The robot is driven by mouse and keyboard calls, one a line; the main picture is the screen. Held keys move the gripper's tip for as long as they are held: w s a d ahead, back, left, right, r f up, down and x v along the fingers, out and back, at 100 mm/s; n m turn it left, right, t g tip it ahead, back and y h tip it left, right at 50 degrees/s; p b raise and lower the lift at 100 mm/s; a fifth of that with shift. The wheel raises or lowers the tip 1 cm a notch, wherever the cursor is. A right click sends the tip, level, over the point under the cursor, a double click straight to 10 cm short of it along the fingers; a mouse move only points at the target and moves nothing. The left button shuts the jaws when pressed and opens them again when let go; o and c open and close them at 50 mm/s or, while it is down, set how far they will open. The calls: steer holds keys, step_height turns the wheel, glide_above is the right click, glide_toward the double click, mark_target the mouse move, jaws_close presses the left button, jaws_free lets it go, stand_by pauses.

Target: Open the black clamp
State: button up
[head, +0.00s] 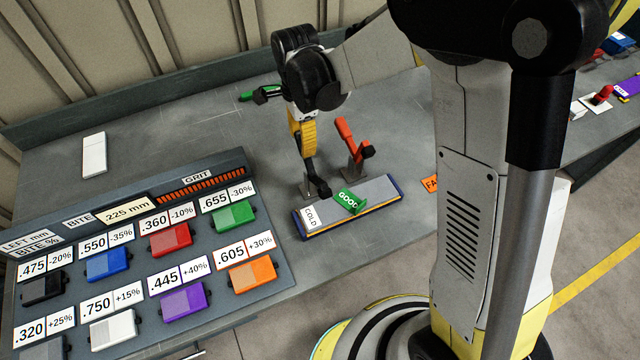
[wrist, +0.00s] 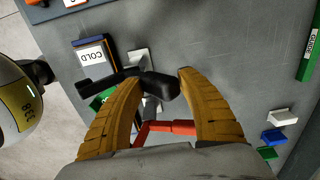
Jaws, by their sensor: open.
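The black clamp (head: 318,185) stands at the near-left end of the workpiece slab, with its dark tip over the slab's edge. It also shows in the wrist view (wrist: 160,84), its thick black end lying between my two yellow fingers. My gripper (head: 309,152) is above the clamp and pointing down. In the wrist view my gripper (wrist: 160,76) is open, one finger on each side of the clamp; I cannot tell whether either touches it. My gripper hides part of the clamp in the head view.
A red clamp (head: 350,138) stands close on the right. The slab (head: 375,190) bears a COLD label (head: 311,217) and a green GOOD tag (head: 350,201). A panel of coloured blocks (head: 130,215) lies at left. The bench behind is mostly clear.

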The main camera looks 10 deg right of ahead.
steer(key=shift+w+a+f+b, duration=0.2)
steer(key=shift+w+f+b, duration=0.25)
steer(key=shift+w+f, duration=0.15)
steer(key=shift+w+a+f+b, duration=0.15)
steer(key=shift+w+f+b, duration=0.3)
steer(key=shift+w, duration=0.15)
steer(key=shift+o, duration=0.8)
steer(key=shift+c, duration=0.8)
steer(key=shift+r+p, duration=2.2)
steer(key=shift+r, duration=1.3)
